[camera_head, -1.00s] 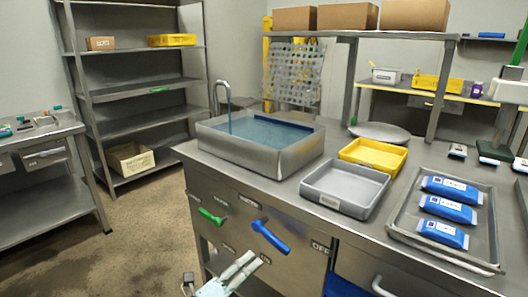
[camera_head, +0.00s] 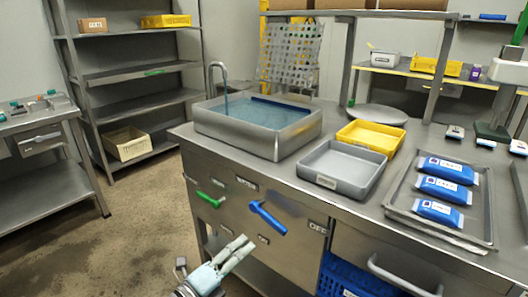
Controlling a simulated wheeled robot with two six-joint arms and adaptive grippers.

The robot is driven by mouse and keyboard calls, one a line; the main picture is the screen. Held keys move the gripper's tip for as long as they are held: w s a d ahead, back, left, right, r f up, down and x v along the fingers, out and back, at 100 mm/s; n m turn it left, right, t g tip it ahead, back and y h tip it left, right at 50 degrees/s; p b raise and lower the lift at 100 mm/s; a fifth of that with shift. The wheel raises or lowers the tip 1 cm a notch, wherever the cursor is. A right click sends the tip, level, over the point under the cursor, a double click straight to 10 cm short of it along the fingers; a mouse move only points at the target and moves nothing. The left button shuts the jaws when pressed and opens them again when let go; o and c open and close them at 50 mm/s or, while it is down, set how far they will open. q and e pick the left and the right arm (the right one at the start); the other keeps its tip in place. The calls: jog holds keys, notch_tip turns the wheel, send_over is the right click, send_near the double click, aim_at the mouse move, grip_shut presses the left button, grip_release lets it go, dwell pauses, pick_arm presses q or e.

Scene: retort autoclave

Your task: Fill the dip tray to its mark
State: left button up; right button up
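The dip tray seems to be the steel basin (camera_head: 277,145) on the counter. Blue water (camera_head: 255,113) covers its floor, and a thin stream runs in from the bent tap (camera_head: 216,72). A dark blue band shows along the far inner wall. On the counter front, a blue lever (camera_head: 268,217) slants down to the right, toward a label reading OFF (camera_head: 318,228). A green lever (camera_head: 210,199) is to its left. My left gripper (camera_head: 240,250) is below and left of the blue lever, apart from it and holding nothing visible. Its finger gap is unclear. My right gripper is out of view.
Right of the basin are a grey tray (camera_head: 342,170), a yellow tray (camera_head: 372,136) and a steel tray (camera_head: 462,236) with blue packs (camera_head: 442,189). A blue crate (camera_head: 350,277) sits below the counter. Open floor (camera_head: 130,230) lies to the left.

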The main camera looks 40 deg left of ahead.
pick_arm(q)
jog(key=b, duration=0.2)
send_near(272, 225)
jog(key=w, duration=0.3)
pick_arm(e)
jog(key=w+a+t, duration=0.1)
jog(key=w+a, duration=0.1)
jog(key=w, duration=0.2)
pick_arm(q)
jog(key=w, duration=0.2)
jog(key=shift+w+r+p, duration=0.25)
jog(key=shift+w+p, duration=0.05)
jog(key=shift+w, duration=0.1)
jog(key=w+p, duration=0.3)
jog(key=w, duration=0.1)
jog(key=shift+w, duration=0.15)
jog(key=shift+w+f, duration=0.2)
jog(key=shift+w, duration=0.2)
grip_shut()
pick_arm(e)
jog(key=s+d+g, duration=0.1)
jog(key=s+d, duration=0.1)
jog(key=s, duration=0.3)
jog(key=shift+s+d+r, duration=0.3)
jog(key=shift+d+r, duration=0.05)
